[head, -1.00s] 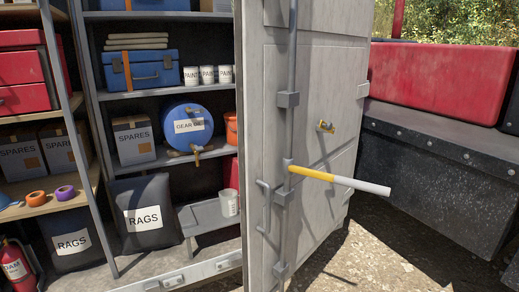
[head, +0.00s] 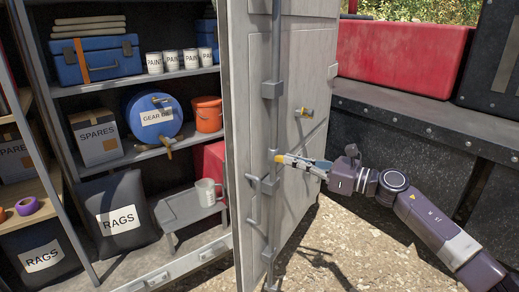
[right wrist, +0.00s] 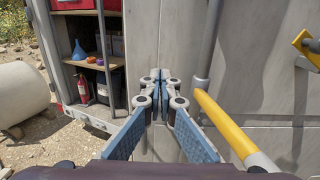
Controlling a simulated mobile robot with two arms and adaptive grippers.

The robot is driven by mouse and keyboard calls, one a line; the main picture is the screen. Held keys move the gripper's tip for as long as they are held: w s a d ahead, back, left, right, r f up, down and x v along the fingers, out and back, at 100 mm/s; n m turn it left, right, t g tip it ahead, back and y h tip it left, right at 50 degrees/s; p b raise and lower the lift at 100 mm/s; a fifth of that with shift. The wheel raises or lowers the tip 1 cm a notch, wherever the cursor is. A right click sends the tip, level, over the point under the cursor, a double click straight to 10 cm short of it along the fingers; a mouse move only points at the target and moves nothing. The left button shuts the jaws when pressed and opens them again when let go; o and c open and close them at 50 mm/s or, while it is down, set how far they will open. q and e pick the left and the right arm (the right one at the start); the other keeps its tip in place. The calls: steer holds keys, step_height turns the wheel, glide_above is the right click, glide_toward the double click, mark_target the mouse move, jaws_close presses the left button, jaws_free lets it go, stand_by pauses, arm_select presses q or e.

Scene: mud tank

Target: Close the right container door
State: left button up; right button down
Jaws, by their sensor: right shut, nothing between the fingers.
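The right container door (head: 308,60) is a grey metal panel standing open in the head view, with a vertical locking rod (head: 272,125) along it. Its face also fills the right of the right wrist view (right wrist: 275,85). My right gripper (head: 292,161) is shut and empty in front of the door, beside the lever. Its fingers meet left of the lever in the right wrist view (right wrist: 160,80); contact is unclear. My left gripper is out of view.
Container shelves left of the door hold a blue toolbox (head: 97,60), a gear oil drum (head: 153,115), an orange bucket (head: 207,114) and rags bags (head: 118,212). A dark metal box (head: 425,140) and a red box (head: 405,58) stand on the right. Gravel lies below.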

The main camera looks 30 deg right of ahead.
mark_target(251, 149)
steer(key=p+x, duration=0.4)
steer(key=x, duration=0.6)
steer(key=shift+r+p, duration=0.15)
steer(key=shift+p, duration=0.2)
steer(key=shift+w+a, duration=0.2)
steer(key=shift+w, duration=0.15)
